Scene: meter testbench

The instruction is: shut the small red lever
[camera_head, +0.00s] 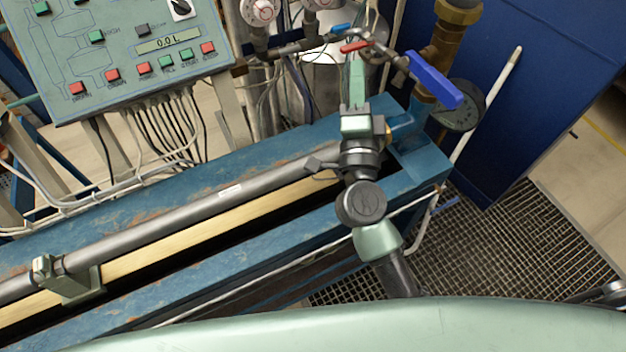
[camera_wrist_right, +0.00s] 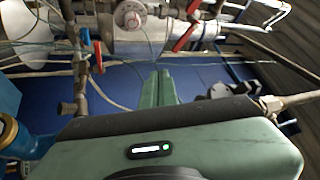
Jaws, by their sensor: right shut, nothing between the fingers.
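The small red lever (camera_head: 354,46) sits on the pipework at the top of the head view, just beyond the fingertips of my right gripper (camera_head: 357,66). The gripper is shut and empty, pointing toward the pipes. I cannot tell whether it touches the lever. In the right wrist view, the shut fingers (camera_wrist_right: 158,88) reach forward. A red handle (camera_wrist_right: 187,36) shows beyond them, and a smaller red handle (camera_wrist_right: 97,56) shows at the left; I cannot tell which is the lever of the head view. My left gripper is not in view.
A large blue lever (camera_head: 434,79) stands right of my gripper, and a small blue lever (camera_head: 341,28) lies just beyond the red one. A gauge (camera_head: 460,106) is at the right. The control panel (camera_head: 120,50) is at upper left. The blue bench (camera_head: 110,182) runs below my arm.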

